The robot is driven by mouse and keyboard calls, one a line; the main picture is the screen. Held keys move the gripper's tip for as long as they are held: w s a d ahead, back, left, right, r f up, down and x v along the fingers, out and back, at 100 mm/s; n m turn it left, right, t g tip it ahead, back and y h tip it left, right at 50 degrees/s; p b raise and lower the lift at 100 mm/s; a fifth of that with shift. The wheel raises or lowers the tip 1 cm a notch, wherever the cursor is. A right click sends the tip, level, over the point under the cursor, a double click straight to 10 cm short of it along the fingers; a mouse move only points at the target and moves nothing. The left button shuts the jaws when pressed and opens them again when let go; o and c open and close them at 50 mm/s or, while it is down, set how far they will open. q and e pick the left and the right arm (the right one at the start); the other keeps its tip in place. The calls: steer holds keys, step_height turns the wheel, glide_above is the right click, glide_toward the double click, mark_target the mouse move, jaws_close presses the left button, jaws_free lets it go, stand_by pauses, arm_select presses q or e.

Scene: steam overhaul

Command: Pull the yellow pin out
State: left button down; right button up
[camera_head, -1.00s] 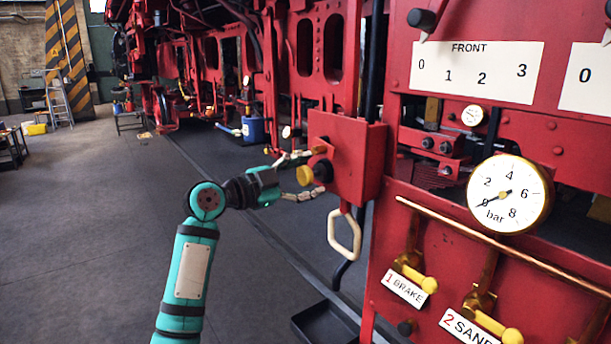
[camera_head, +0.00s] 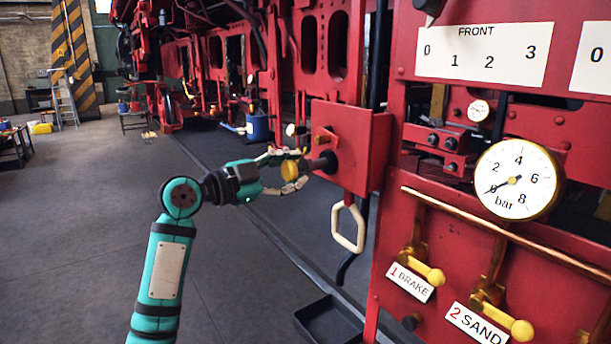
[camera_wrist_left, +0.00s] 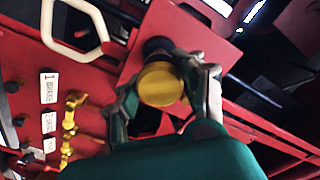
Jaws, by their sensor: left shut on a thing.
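The yellow pin (camera_head: 291,170) has a round yellow head and a dark shaft that runs into the front of the red box (camera_head: 350,142). My left gripper (camera_head: 284,169) is shut on the pin's head, with one finger above and one below it. In the left wrist view the yellow head (camera_wrist_left: 160,84) sits between the two fingers, with the dark shaft and red box behind it. A length of dark shaft shows between the head and the box. My right gripper is not in view.
A cream loop handle (camera_head: 348,227) hangs below the box. To the right are a red panel with a pressure gauge (camera_head: 518,180), a copper pipe and yellow-knobbed levers (camera_head: 435,277). A dark tray (camera_head: 329,319) lies on the floor.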

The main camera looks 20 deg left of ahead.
arm_select(q)
steer(key=shift+f, duration=0.2)
steer(key=c, duration=1.1)
jaws_free()
steer(key=shift+a, duration=0.1)
steer(key=shift+c, duration=0.2)
steer(key=o, duration=0.4)
steer(key=shift+s+a+r, duration=0.2)
steer(key=shift+s+a, duration=0.1)
steer(key=shift+s, duration=0.1)
steer(key=shift+w+d, duration=0.1)
steer(key=shift+f, duration=0.1)
steer(key=v, duration=1.2)
